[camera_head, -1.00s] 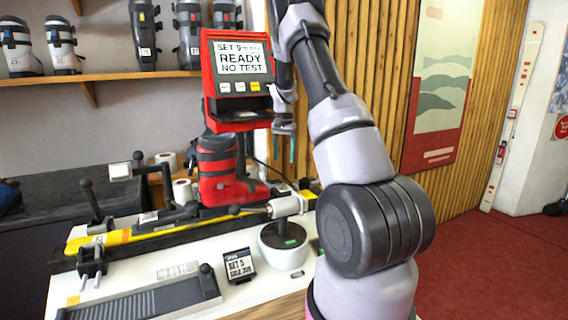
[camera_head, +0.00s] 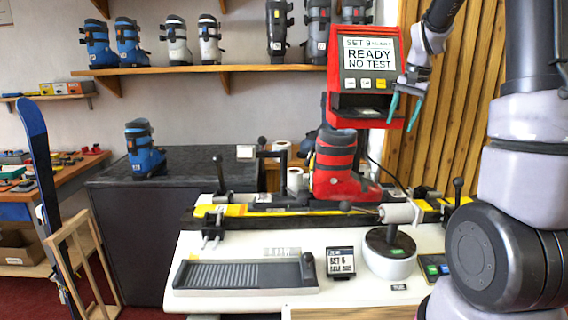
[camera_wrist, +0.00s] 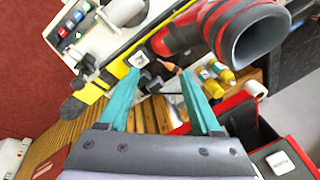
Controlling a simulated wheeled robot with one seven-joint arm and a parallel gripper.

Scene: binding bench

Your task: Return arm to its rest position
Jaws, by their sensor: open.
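My gripper (camera_head: 403,108) is open and empty, with its two teal fingers apart, in the air at the right edge of the red display unit (camera_head: 334,100). The display reads "SET 9", "READY", "NO TEST". In the wrist view my gripper (camera_wrist: 158,70) points down over the bench, with nothing between the fingers. A red and black ski boot (camera_head: 334,165) stands on the yellow ski (camera_head: 236,210) in the bench fixture, below and left of my gripper. It also shows in the wrist view (camera_wrist: 205,25), apart from the fingers. Contact with the display unit cannot be told.
The white bench (camera_head: 245,245) holds a ridged tray (camera_head: 240,275), a small "SET 5" sign (camera_head: 340,261) and a round pedestal (camera_head: 389,255). A blue boot (camera_head: 144,150) stands on the dark cabinet (camera_head: 195,185). A slatted wood wall (camera_head: 465,100) is behind my arm.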

